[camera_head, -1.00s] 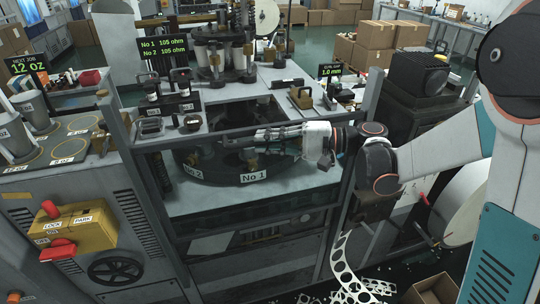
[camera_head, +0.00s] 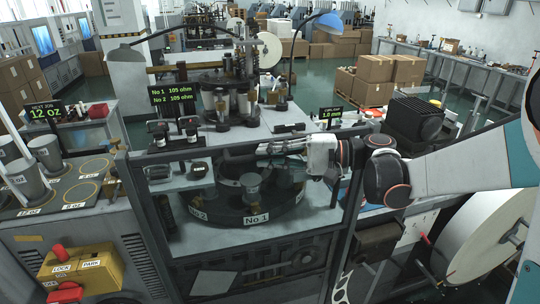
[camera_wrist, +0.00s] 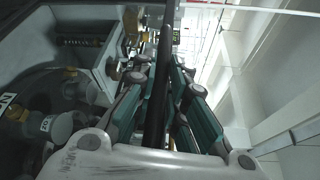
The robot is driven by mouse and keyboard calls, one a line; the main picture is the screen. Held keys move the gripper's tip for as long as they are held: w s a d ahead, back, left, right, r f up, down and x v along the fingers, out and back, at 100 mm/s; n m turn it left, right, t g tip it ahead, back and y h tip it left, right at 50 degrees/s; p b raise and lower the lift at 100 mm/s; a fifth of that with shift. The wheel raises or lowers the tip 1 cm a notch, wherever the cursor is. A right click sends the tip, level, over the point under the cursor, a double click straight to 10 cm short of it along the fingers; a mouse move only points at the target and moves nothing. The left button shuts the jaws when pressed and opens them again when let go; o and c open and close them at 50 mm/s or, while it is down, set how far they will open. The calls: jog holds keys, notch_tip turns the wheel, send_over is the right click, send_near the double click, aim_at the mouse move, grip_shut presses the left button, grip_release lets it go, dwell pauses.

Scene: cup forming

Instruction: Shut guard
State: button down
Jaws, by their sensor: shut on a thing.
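The guard (camera_head: 222,146) is a grey framed panel on the front of the cup-forming machine. Its upper rail runs across the opening, in front of the small items on the machine top. My gripper (camera_head: 268,148) is closed around this rail, right of its middle. In the wrist view the guard's dark bar (camera_wrist: 160,85) runs between the fingers of my gripper (camera_wrist: 163,100). Below the rail the dark round turntable (camera_head: 225,217) shows, with the plates No 1 (camera_head: 256,218) and No 2 (camera_head: 198,213). Whether clear sheet fills the frame cannot be told.
A yellow lock box (camera_head: 85,272) with red handles stands at lower left. Metal cups (camera_head: 43,152) stand on the left bench. A large white paper roll (camera_head: 478,238) is at lower right. Cardboard boxes (camera_head: 393,75) stand behind.

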jog(key=c, duration=1.6)
grip_release()
jog(key=shift+r, duration=0.3)
jog(key=shift+f, duration=0.1)
jog(key=s+d, duration=0.1)
jog(key=d, duration=1.1)
jog(key=shift+r, duration=0.45)
jog(key=shift+a, duration=0.1)
